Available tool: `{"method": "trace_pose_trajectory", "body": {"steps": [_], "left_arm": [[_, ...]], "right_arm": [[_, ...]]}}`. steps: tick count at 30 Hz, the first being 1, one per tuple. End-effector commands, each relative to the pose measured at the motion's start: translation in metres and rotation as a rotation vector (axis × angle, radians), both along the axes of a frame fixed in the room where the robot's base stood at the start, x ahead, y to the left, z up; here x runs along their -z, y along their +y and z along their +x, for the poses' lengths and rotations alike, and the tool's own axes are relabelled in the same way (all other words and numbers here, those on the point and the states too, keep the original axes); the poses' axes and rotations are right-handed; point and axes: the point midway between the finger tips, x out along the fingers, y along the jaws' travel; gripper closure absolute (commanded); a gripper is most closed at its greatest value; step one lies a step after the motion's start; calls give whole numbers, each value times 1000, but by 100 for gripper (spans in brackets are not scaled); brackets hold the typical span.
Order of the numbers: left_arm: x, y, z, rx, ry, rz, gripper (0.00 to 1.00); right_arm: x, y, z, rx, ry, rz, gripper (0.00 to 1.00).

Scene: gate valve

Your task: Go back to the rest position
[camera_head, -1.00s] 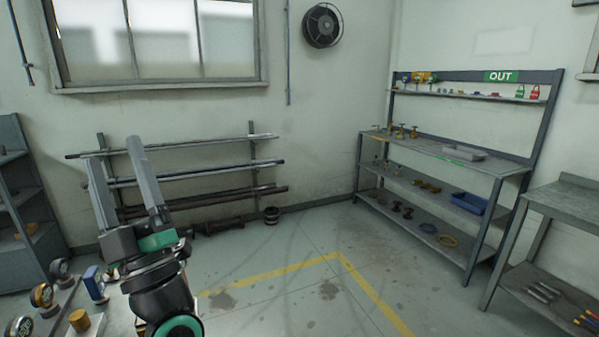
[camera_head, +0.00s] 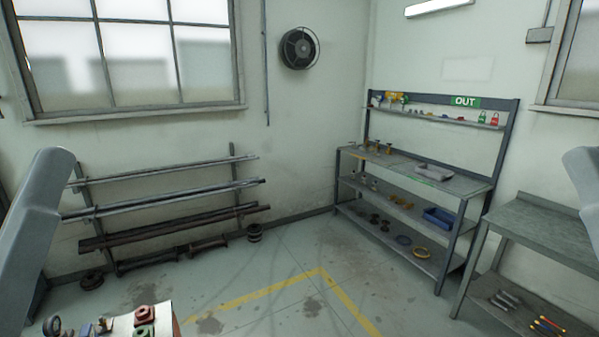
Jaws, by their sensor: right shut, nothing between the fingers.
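Only a grey part (camera_head: 583,185) of my right arm's end shows at the right edge, cut off by the frame. My right gripper is shut and empty; its fingertips are not clearly seen. At the left edge a large grey link of my left arm (camera_head: 38,220) rises from the bottom. The left fingers are not in view. Neither visible part touches anything in the room.
A table corner (camera_head: 150,322) with small red and green parts is at the lower left. A pipe rack (camera_head: 165,188) lines the wall. A shelf bench (camera_head: 455,185) stands at the back right, a grey bench (camera_head: 545,225) nearer. The floor (camera_head: 270,315) between is clear.

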Motion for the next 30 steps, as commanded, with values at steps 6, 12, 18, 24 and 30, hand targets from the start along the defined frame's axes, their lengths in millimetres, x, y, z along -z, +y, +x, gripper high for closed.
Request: {"method": "trace_pose_trajectory", "body": {"steps": [6,12,18,24,30], "left_arm": [[-139,0,0,1,0,1,24],[-218,0,0,0,0,1,24],[-239,0,0,0,0,1,24],[-235,0,0,0,-1,1,24],[-235,0,0,0,-1,1,24]], "right_arm": [[-139,0,0,0,-1,0,100],[-218,0,0,0,-1,0,100],[-239,0,0,0,0,0,100],[-235,0,0,0,0,0,100],[-235,0,0,0,0,0,100]]}}
